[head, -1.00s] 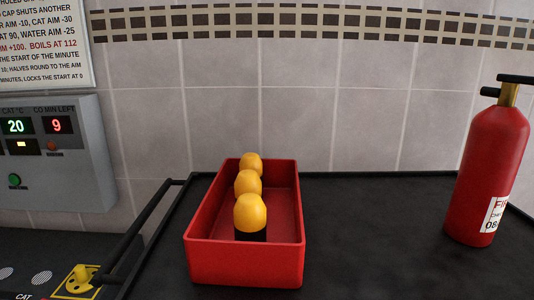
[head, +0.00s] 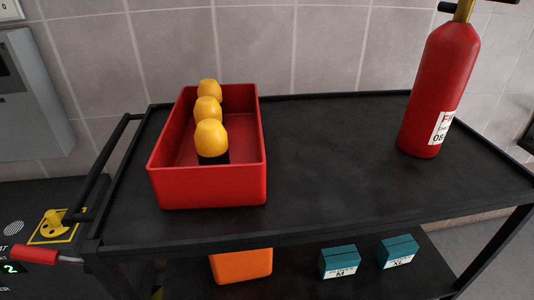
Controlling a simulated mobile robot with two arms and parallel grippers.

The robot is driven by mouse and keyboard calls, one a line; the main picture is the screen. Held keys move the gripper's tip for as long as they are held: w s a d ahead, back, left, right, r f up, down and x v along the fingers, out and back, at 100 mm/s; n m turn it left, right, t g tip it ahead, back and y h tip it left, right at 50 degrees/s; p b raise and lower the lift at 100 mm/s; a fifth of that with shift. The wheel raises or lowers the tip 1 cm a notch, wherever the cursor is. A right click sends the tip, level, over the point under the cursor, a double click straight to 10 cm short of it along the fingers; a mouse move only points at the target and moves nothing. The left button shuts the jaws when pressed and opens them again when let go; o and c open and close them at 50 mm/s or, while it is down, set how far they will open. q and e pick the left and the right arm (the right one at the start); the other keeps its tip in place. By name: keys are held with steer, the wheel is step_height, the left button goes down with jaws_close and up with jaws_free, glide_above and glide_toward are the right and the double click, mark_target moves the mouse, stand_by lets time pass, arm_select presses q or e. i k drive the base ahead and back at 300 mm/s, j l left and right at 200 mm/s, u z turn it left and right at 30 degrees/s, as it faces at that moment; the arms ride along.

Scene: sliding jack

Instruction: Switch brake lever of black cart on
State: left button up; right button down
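The black cart (head: 330,160) fills the middle and right of the head view, with its flat top, a push handle (head: 108,165) on its left side and a lower shelf. A lever with a red grip (head: 35,254) and a thin metal rod shows at the lower left, by the cart's left corner. I cannot tell whether it is the cart's brake lever or what it is fixed to. Neither of my grippers is in view.
A red bin (head: 207,187) with three yellow-capped items and a red fire extinguisher (head: 438,85) stand on the top. An orange container (head: 240,266) and two teal boxes (head: 340,263) are below.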

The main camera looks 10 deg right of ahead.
mark_target(19, 252)
steer(key=j+u, duration=0.1)
steer(key=u, duration=0.25)
steer(key=j+u, duration=0.1)
steer(key=u, duration=0.2)
steer(key=j+u, duration=0.1)
steer(key=u, duration=0.25)
